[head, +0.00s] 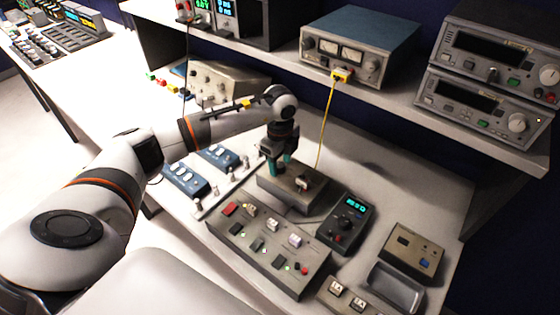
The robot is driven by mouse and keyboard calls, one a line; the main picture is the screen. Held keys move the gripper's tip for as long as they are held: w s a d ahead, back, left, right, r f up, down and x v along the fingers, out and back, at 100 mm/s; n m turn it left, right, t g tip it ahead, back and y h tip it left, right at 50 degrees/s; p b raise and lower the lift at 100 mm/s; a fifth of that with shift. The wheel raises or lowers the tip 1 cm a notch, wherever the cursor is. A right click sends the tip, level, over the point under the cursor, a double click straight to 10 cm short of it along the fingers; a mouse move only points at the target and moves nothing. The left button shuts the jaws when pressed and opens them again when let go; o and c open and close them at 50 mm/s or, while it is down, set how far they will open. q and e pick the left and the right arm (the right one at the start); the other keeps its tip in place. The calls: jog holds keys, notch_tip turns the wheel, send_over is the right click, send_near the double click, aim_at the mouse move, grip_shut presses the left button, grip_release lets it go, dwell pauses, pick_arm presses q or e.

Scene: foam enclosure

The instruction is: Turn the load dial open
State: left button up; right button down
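My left gripper (279,163) points down with its teal fingertips over the left part of a low grey box (310,202) on the bench. The two fingertips show a small gap. Whether something sits between them is hidden, and I cannot tell if they touch the box. A light knob or switch (303,183) stands on the top of this box, just right of the fingers. No label is readable, so I cannot tell which control is the load dial. My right gripper is not in view.
In front lies a sloped control panel (265,243) with several switches and lights. A dark handheld meter (347,222) is to its right. A yellow cable (326,125) hangs from the shelf unit (357,45) behind the gripper. Blue switch boxes (186,180) lie left. The back-right bench is clear.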

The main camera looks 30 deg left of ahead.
aim_at(280, 164)
pick_arm(q)
notch_tip(280, 164, up, 12)
jog(key=b, duration=0.3)
dwell(0.4)
dwell(0.4)
